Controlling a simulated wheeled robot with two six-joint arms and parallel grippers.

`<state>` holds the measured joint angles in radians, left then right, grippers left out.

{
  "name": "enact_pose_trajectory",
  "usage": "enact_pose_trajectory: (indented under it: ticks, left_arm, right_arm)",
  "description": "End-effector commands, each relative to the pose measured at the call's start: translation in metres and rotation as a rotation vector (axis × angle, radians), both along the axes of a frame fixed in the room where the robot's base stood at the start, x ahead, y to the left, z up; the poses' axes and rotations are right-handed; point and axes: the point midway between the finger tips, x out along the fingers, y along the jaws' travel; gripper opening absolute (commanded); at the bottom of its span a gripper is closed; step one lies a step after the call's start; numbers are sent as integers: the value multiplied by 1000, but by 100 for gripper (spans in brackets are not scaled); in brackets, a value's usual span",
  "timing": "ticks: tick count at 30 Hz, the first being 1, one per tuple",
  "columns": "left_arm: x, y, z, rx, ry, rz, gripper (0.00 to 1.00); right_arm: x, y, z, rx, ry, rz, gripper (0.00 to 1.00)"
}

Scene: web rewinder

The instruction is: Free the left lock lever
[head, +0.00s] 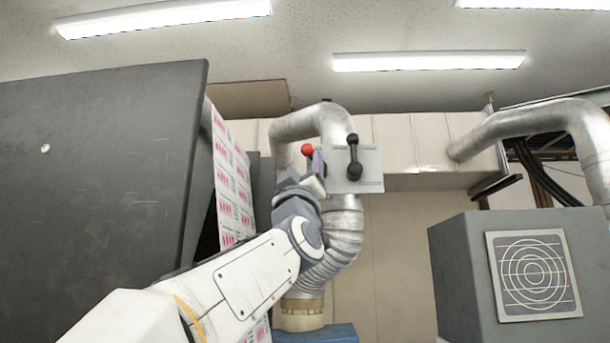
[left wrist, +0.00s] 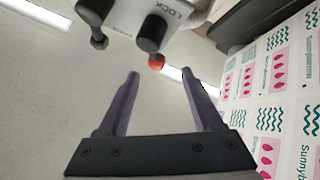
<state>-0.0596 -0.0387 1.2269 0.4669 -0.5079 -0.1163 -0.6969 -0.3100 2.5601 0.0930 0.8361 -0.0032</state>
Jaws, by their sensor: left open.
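The lock lever with a red ball end (head: 307,150) is at the left edge of a light grey panel (head: 368,181). In the left wrist view the red ball (left wrist: 156,62) shows just beyond a dark round knob (left wrist: 152,33) beside the word LOCK. My left gripper (head: 317,163) is at the panel's left side and hides the lever's lower part. In the left wrist view its two purple fingers (left wrist: 159,74) are spread, with the red ball in line with the gap. Contact cannot be told. My right gripper is in neither view.
A black lever (head: 353,158) stands upright on the panel, right of my gripper. A printed web (head: 232,175) hangs close on the left, by a large dark plate (head: 90,170). A silver duct (head: 345,225) runs behind. A grey box (head: 460,270) stands at right.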

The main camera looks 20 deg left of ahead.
Motion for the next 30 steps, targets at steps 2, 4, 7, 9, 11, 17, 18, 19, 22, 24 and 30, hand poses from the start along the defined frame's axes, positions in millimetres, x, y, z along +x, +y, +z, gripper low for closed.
enact_pose_trajectory:
  ticks: [2, 4, 7, 9, 11, 17, 18, 19, 22, 24, 30]
  left_arm:
    - [-8, -3, -12, 1, -1, -2, 67]
    - [-12, -4, -15, 0, -1, -1, 67]
    - [-15, -5, -18, 0, -1, -1, 67]
    - [-16, -5, -18, 0, 1, 0, 67]
    - [-16, -5, -18, 0, 1, 0, 67]
    - [-16, -5, -18, 0, 1, 0, 67]
    - [-16, -5, -18, 0, 1, 0, 67]
    - [-16, -5, -18, 0, 1, 0, 67]
    - [-16, -5, -18, 0, 1, 0, 67]
    - [-16, -5, -18, 0, 1, 0, 67]
    - [3, -26, -48, 31, 95, -53, 67]
  right_arm:
    - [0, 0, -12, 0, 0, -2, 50]
    - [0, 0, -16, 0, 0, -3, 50]
    - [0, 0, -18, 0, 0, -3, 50]
    - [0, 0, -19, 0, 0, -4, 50]
    - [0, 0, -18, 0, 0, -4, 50]
    - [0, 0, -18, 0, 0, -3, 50]
    - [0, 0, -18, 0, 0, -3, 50]
    - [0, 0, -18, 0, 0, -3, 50]
    - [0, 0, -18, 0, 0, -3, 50]
    - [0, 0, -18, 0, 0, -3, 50]
    - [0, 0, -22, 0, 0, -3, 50]
